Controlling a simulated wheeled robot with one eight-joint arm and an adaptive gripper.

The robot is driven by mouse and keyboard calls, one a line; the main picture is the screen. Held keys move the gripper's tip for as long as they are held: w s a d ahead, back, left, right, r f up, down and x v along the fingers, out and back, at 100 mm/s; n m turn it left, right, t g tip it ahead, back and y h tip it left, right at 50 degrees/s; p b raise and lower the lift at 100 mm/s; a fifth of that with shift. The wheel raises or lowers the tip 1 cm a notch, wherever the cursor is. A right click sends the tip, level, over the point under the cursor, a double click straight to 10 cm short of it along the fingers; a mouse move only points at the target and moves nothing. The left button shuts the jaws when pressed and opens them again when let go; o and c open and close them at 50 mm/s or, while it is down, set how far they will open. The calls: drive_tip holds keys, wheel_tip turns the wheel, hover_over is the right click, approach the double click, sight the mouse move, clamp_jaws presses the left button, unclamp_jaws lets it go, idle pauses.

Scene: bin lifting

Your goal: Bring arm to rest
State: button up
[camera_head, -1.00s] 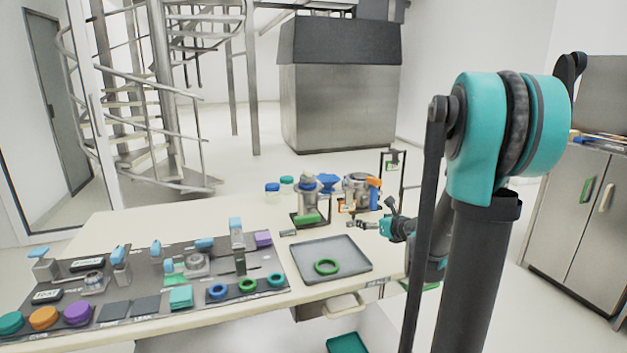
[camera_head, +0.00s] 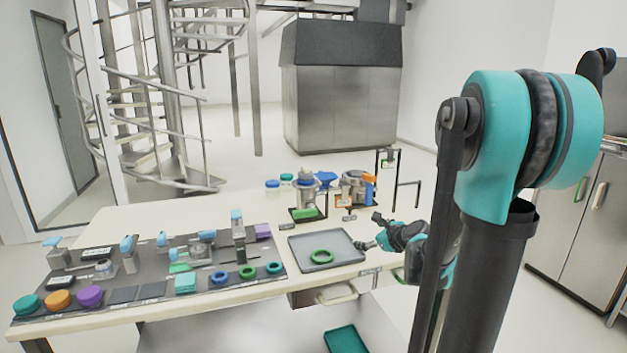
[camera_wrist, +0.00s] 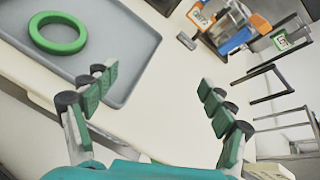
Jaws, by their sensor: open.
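My gripper (camera_head: 368,245) is at the right edge of the grey tray in the head view, above the table. In the wrist view my gripper (camera_wrist: 155,90) has its two green-padded fingers spread wide with nothing between them but bare white table. My teal and black arm (camera_head: 500,145) stands at the right of the head view and folds down toward the table's right end.
The grey tray (camera_head: 345,243) holds a green ring (camera_head: 321,256). Machines with an orange-handled part (camera_head: 369,188) stand behind it. The long white table (camera_head: 120,215) carries a dark board (camera_head: 140,285) with several coloured parts. A teal bin (camera_head: 346,340) lies below. A steel cabinet (camera_head: 575,210) is at right.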

drive_tip(key=s+f+n+g+h, duration=0.2)
drive_tip(key=s+f+n, duration=0.4)
drive_tip(key=s+n, duration=0.7)
drive_tip(key=s+d+f+n+g+h, duration=0.1)
drive_tip(key=s+f+n+g, duration=0.4)
drive_tip(key=s+n, duration=0.8)
drive_tip(key=shift+s+d+f+n+g+h, duration=0.15)
drive_tip(key=shift+s+f+n+g+h, duration=0.25)
drive_tip(key=shift+f+h, duration=0.4)
drive_tip(key=shift+r, duration=0.15)
